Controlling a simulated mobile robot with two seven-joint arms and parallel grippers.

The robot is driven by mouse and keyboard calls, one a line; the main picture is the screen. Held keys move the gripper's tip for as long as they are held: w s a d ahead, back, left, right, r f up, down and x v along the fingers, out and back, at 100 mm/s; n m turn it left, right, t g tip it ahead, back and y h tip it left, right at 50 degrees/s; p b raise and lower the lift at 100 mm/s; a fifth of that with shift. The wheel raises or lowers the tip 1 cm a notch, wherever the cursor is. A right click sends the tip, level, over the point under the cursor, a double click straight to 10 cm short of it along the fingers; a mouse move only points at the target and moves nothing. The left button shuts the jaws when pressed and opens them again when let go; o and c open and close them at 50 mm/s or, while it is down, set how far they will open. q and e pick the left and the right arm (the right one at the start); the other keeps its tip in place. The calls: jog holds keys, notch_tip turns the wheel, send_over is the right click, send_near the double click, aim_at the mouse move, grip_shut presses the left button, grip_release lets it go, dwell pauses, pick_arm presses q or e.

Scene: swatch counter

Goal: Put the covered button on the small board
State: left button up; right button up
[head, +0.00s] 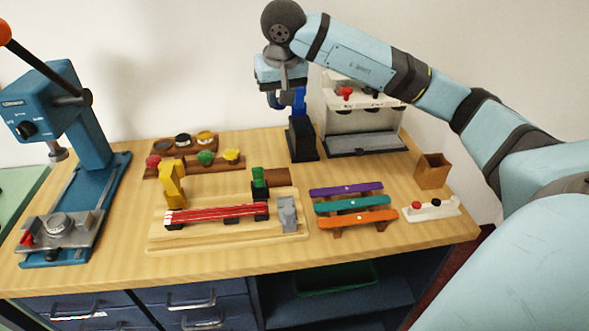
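A small white board (432,209) lies at the right front of the counter, with a red button (416,205) and a dark button (436,202) on it. I cannot tell which button is the covered one. A wooden rack at the back left holds red (153,161), green (205,157) and yellow (232,155) rounded pieces, with several dark and pale discs behind them. My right gripper (285,103) points down above the back of the counter, in front of a blue and black post. Its fingertips are hard to make out against the post. My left gripper is out of view.
A blue lever press (85,150) stands at left. A wooden jig with red strips (218,213) lies mid-counter, beside purple, teal and orange bars (355,205). A white machine (360,122) stands at the back, an open wooden box (432,172) at right.

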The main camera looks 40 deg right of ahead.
aim_at(284, 175)
jog(key=shift+s+d+f, duration=0.1)
jog(key=shift+s+d, duration=0.05)
jog(key=shift+d, duration=0.1)
notch_tip(284, 175, down, 19)
jog(key=shift+b, duration=0.95)
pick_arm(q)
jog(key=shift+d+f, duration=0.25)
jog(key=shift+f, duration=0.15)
pick_arm(e)
jog(key=shift+f, duration=0.3)
jog(key=shift+f, duration=0.2)
jog(key=o, duration=0.9)
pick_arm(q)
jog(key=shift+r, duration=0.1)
pick_arm(e)
jog(key=shift+r, duration=0.1)
